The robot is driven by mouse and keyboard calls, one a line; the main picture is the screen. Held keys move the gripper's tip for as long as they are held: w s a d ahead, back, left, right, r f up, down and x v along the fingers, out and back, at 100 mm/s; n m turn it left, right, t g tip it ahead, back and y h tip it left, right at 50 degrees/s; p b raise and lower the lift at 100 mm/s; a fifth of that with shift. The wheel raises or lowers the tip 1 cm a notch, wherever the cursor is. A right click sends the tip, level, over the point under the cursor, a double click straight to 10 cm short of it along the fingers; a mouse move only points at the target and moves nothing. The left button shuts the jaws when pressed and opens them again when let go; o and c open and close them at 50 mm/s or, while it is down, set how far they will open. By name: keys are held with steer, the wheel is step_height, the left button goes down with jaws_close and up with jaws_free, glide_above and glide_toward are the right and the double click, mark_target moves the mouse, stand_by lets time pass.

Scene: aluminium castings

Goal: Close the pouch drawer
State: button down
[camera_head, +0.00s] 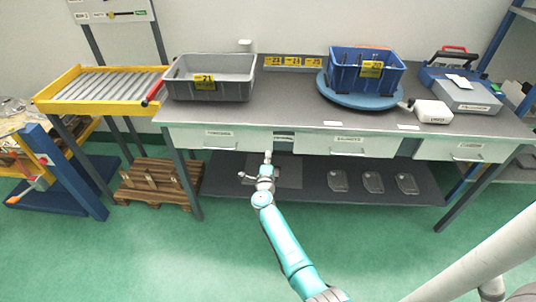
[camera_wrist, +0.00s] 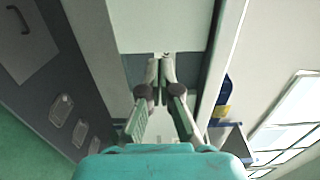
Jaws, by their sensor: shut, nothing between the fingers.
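Three pale drawer fronts sit under the grey workbench top: a left one (camera_head: 220,141), a middle one (camera_head: 345,147) and a right one (camera_head: 465,151). Their labels are too small to read surely, so I cannot tell which is the pouch drawer. My gripper (camera_head: 267,155) is at the right end of the left drawer front, near the gap before the middle one. In the wrist view my gripper (camera_wrist: 162,62) has its fingertips together, empty, at the lower edge of a pale panel (camera_wrist: 160,25). Whether they touch it is unclear.
On the workbench (camera_head: 290,92) stand a grey bin (camera_head: 210,88), a blue bin (camera_head: 345,76) on a round blue base and a white box (camera_head: 432,111). A lower shelf (camera_head: 310,188) holds several clear packs. Green floor in front is open.

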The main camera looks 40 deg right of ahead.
steer(key=v, duration=0.7)
steer(key=shift+s+a, duration=0.3)
steer(key=shift+a, duration=0.05)
steer(key=s+a+n+t+y, duration=0.25)
steer(key=s+a+n, duration=0.55)
steer(key=s, duration=0.6)
steer(key=s+a+n+t+y, duration=0.2)
steer(key=s+a+n+y, duration=0.3)
steer(key=s+a, duration=0.7)
steer(key=s+a+r+n+y, duration=0.1)
steer(key=s+a+r+n, duration=0.1)
steer(key=s+r+n, duration=0.2)
steer(key=s+a+r+n+g+y, duration=0.1)
steer(key=s+r+n, duration=0.3)
steer(key=s, duration=0.7)
steer(key=s+a+r+n+g+y, duration=0.1)
steer(key=s+a+r+n+y, duration=0.2)
steer(key=s+r+n, duration=0.2)
steer(key=s+n, duration=0.1)
steer(key=s, duration=0.2)
steer(key=shift+a, duration=0.35)
steer(key=shift+g, duration=0.25)
